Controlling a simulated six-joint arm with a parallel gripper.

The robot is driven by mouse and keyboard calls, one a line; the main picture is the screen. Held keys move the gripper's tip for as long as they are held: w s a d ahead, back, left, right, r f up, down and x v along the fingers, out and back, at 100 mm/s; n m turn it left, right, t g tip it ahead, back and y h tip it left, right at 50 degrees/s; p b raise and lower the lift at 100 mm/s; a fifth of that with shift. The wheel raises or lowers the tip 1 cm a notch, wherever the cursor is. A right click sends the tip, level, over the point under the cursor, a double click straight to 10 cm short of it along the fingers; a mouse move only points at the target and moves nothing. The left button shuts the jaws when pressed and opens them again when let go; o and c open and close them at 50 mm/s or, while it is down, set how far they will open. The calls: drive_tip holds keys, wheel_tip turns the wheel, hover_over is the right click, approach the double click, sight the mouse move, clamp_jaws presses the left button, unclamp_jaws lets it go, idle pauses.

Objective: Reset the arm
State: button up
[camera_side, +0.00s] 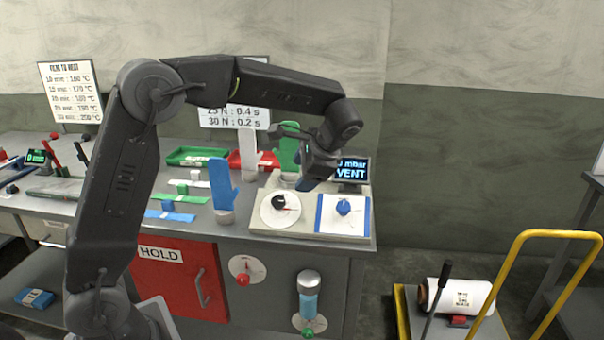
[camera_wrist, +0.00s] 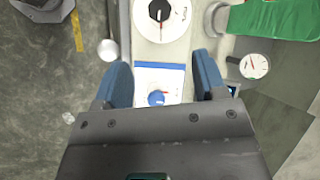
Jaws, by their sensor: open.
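My gripper (camera_side: 316,174) is at the end of my raised arm, above the right end of the grey bench. In the wrist view my gripper (camera_wrist: 163,88) has its two blue fingers spread wide, with nothing held between them. Below and between them is a white plate with a blue border (camera_wrist: 147,72) and a blue knob (camera_wrist: 157,98). In the side view the blue knob (camera_side: 343,207) stands clear below the gripper. A black dial (camera_side: 279,202) is beside it on the same panel.
A green glove form (camera_side: 289,150), a white one (camera_side: 248,150) and a blue one (camera_side: 221,182) stand upright near my gripper. A small VENT display (camera_side: 351,170) is just right of it. A yellow-handled cart (camera_side: 520,240) with a white roll (camera_side: 463,296) stands at right.

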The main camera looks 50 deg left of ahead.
drive_tip(key=s+d+n+t+h, duration=0.2)
drive_tip(key=s+d, duration=0.3)
drive_tip(key=s, duration=0.6)
drive_tip(key=s+d+r+n+t+h, duration=0.1)
drive_tip(key=s+d+n+t+h, duration=0.2)
drive_tip(key=s, duration=0.9)
drive_tip(key=d+t+h, duration=0.1)
drive_tip(key=d+h, duration=0.1)
drive_tip(key=shift+s+d+r+t, duration=0.2)
drive_tip(key=shift+d+r+t, duration=0.05)
drive_tip(key=shift+d+t, duration=0.15)
